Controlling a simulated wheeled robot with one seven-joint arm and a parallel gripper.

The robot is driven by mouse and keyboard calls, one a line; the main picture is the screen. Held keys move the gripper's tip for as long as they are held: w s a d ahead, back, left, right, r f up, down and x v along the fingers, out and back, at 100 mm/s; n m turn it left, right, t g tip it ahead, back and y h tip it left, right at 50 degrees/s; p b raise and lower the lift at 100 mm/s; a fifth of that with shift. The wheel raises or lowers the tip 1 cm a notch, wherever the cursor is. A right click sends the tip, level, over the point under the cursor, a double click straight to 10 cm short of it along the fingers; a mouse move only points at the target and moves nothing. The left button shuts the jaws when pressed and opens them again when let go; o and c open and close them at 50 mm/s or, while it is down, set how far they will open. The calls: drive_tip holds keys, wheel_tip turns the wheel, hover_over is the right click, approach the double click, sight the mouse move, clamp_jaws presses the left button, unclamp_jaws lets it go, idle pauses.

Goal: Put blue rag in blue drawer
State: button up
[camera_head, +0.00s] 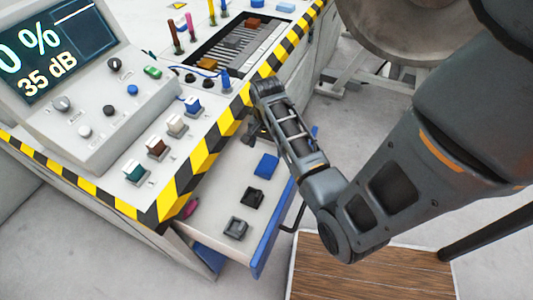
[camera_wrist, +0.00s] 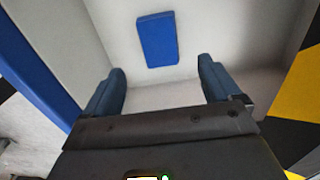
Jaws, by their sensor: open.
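The blue drawer (camera_head: 262,246) is pulled out from the cabinet; its blue front edge also shows in the wrist view (camera_wrist: 38,68). A flat blue rectangular piece, which looks like the blue rag (camera_head: 266,166), lies on the drawer's pale floor. In the wrist view the blue rag (camera_wrist: 157,39) lies beyond my fingertips, roughly between their lines and apart from both. My gripper (camera_wrist: 162,82) is open with nothing between its fingers. In the head view my gripper (camera_head: 256,134) is over the drawer's far part, partly hidden by my own arm.
A black piece (camera_head: 253,197) and a grey piece (camera_head: 236,229) also lie in the drawer. The console's yellow-and-black striped edge (camera_head: 195,160) overhangs the drawer on the left. A wooden platform (camera_head: 370,275) is on the floor at right.

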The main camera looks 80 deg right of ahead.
drive_tip(key=shift+r, duration=1.5)
